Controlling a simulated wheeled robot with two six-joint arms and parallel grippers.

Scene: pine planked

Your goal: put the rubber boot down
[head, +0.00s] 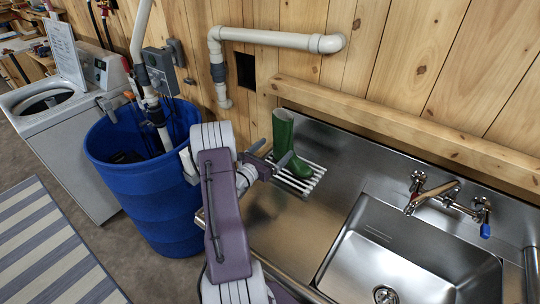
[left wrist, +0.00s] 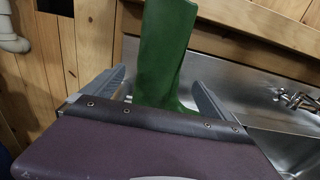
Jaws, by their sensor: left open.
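A green rubber boot (head: 283,130) stands upright on a white slatted rack (head: 304,181) on the steel counter, near the wall. My left gripper (head: 271,155) is open beside the boot, at the rack's left end. In the left wrist view the boot (left wrist: 164,55) rises between the two spread fingers of the left gripper (left wrist: 155,97), with its foot partly hidden behind the gripper body. I cannot tell whether a finger touches it. My right gripper is not in view.
A steel sink (head: 412,255) with a tap (head: 432,197) lies right of the rack. A wooden ledge (head: 400,124) runs behind the counter. A blue barrel (head: 150,205) with a pipe and dark contents stands left, beside a washing machine (head: 75,130).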

